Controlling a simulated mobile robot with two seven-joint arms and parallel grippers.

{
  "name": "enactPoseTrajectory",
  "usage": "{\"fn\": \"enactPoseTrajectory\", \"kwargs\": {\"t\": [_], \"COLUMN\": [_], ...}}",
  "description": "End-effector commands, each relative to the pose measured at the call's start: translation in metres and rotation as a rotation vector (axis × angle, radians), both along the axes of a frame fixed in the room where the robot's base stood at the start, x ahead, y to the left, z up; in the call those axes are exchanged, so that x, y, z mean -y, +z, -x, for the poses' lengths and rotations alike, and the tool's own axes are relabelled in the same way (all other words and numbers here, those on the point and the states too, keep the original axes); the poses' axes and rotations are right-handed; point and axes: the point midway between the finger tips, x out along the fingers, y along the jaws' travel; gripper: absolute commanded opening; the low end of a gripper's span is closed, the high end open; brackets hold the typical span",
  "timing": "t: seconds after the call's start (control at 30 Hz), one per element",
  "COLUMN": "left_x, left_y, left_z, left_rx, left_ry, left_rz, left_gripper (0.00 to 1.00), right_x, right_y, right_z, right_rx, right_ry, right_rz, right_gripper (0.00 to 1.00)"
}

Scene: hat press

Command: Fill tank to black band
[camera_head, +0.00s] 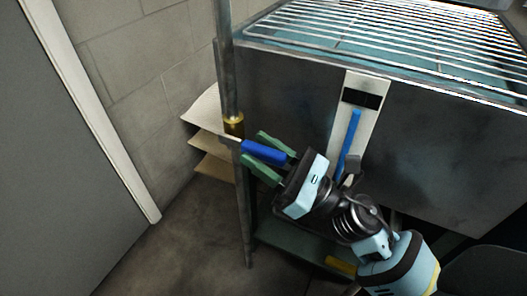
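The tank (455,125) is a dark metal box on the right, with a pale gauge strip (337,118) on its front. The black band (361,98) crosses the strip near its top. My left gripper is out of view.
A wire rack (400,35) covers the tank's top. Cardboard sheets (208,140) stick out behind the pipe, by the block wall (150,75). A grey door (60,150) is at left. The floor (185,250) at lower left is clear.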

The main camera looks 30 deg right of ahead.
Motion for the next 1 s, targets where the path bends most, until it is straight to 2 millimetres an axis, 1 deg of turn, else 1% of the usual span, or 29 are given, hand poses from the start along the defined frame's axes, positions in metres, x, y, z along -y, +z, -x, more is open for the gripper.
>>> {"fn": "enactPoseTrajectory", "kwargs": {"t": [0.17, 0.27, 0.5, 0.7, 0.83, 1.0], "left_x": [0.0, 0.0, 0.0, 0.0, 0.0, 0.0], "left_y": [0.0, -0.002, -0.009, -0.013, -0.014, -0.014], "left_z": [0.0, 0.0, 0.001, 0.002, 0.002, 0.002], "left_rx": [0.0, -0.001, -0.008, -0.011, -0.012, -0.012], "left_ry": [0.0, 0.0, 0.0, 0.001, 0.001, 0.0], "left_rz": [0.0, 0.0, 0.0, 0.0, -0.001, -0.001], "left_gripper": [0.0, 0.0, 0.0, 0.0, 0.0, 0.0], "right_x": [0.001, 0.004, 0.023, 0.038, 0.043, 0.044], "right_y": [-0.001, -0.004, -0.021, -0.03, -0.033, -0.033], "right_z": [0.0, 0.005, 0.029, 0.048, 0.054, 0.056], "right_rx": [-0.002, -0.003, -0.007, -0.004, -0.002, 0.001], "right_ry": [-0.001, -0.001, -0.002, -0.001, 0.0, 0.0], "right_rz": [0.001, -0.001, -0.002, -0.002, 0.0, 0.001], "right_gripper": [0.4, 0.4, 0.4, 0.4, 0.4, 0.4]}}
